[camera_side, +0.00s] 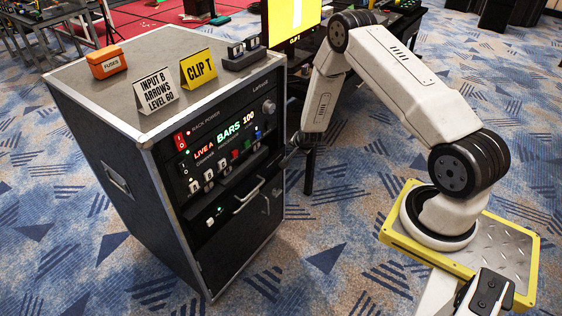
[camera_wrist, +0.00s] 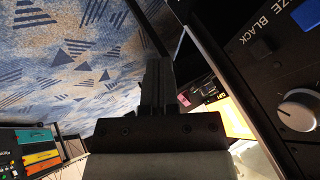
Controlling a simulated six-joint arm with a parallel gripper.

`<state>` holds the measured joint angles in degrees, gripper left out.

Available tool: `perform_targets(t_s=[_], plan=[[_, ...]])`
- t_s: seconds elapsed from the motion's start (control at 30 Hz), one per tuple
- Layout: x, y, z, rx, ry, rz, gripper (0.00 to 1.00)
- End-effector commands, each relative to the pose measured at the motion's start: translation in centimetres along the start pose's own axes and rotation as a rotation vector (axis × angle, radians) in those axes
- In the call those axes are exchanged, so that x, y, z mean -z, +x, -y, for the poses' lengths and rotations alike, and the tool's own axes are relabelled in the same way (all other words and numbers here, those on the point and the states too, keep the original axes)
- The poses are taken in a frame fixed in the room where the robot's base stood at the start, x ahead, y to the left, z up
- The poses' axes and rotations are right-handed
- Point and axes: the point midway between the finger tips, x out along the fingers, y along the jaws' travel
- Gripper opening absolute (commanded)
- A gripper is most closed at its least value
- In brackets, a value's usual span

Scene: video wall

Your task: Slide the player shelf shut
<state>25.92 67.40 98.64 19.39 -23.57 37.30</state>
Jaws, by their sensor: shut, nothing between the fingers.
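The player shelf (camera_side: 232,205) is a black drawer front with a silver bar handle and a small green light, low in the rack case. I cannot tell how far it stands out of the case. My gripper (camera_side: 298,141) is at the right of the rack's front, apart from the shelf and higher than its handle. The fingers are small and dark there. In the wrist view my gripper (camera_wrist: 157,72) shows its dark fingers together and empty. The shelf is not identifiable in the wrist view.
The rack case (camera_side: 131,199) carries an orange box (camera_side: 106,62), a white sign (camera_side: 154,90) and a yellow sign (camera_side: 198,69) on top. A lit control panel (camera_side: 225,145) sits above the shelf. A grey knob (camera_wrist: 299,109) is close by in the wrist view. Carpet lies open in front.

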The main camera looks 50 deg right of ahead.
Motion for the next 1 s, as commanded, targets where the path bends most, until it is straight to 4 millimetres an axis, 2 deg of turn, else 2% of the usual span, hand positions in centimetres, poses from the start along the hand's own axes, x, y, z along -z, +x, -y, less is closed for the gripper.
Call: perform_targets(t_s=[0.13, 0.17, 0.3, 0.33, 0.47, 0.67, 0.83, 1.0], plan=[[0.0, -0.2, 0.0, 0.000, 0.000, 0.000, 0.00], [0.0, -0.2, 0.0, 0.000, 0.000, 0.000, 0.03], [-0.1, -0.1, 0.0, 0.005, 0.001, -0.003, 0.48], [-0.2, 0.0, 0.0, 0.008, 0.002, -0.005, 0.50], [-0.9, 0.7, -0.1, 0.039, 0.008, -0.022, 0.50], [-3.2, 2.5, 0.1, 0.160, 0.035, -0.059, 0.50], [-6.6, 3.8, 0.3, 0.327, 0.084, -0.057, 0.50], [-10.7, 4.2, 0.2, 0.512, 0.155, 0.000, 0.50]])
